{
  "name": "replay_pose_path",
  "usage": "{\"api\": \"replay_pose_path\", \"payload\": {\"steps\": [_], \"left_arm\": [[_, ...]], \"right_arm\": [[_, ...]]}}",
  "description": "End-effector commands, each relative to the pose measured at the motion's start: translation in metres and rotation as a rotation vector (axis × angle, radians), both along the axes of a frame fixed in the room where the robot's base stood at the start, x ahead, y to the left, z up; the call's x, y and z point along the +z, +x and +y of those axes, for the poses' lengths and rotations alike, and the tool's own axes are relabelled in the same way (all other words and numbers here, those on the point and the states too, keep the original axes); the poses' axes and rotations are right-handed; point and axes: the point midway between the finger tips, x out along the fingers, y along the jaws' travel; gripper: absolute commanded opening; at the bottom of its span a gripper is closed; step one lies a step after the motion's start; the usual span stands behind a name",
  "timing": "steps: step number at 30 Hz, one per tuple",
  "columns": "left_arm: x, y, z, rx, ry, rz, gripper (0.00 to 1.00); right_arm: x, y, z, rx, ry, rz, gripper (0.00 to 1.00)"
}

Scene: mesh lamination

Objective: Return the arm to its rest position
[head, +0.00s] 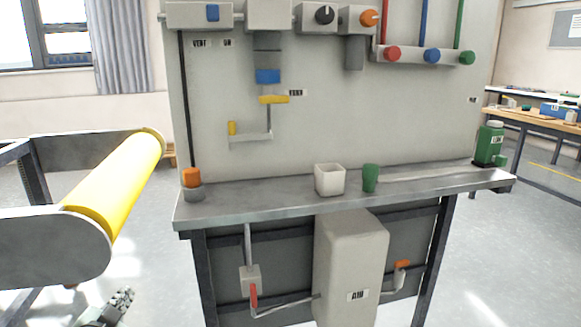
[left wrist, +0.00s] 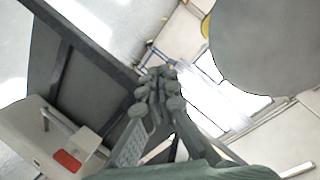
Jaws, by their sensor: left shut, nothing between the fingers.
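My left gripper (head: 122,300) shows at the bottom left of the head view, low in front of the bench and below the yellow roller. In the left wrist view the left gripper (left wrist: 158,75) has its fingers together with nothing between them. It is apart from the bench and the roller in the head view. My right gripper is in neither view.
A bench with a grey shelf (head: 270,193) and a panel of valves stands ahead. A white cup (head: 329,180) and a green cup (head: 370,178) stand on the shelf. A yellow roller (head: 115,187) is at left. A red-handled valve (head: 253,296) hangs below the shelf.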

Motion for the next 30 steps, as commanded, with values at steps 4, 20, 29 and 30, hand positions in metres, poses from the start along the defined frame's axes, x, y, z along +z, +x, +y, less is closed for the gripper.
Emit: {"api": "replay_pose_path", "payload": {"steps": [4, 20, 29, 30], "left_arm": [[-0.095, -0.066, -0.020, 0.099, -0.146, 0.268, 0.00], [-0.239, -0.279, -0.094, 0.335, -0.413, 0.907, 0.00], [-0.240, -0.282, -0.095, 0.339, -0.415, 0.918, 0.00], [-0.240, -0.282, -0.095, 0.339, -0.415, 0.917, 0.00]], "right_arm": [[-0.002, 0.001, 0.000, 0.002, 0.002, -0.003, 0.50], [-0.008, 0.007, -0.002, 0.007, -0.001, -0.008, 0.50], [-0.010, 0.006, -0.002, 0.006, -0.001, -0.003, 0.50], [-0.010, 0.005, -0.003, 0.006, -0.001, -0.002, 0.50]]}}
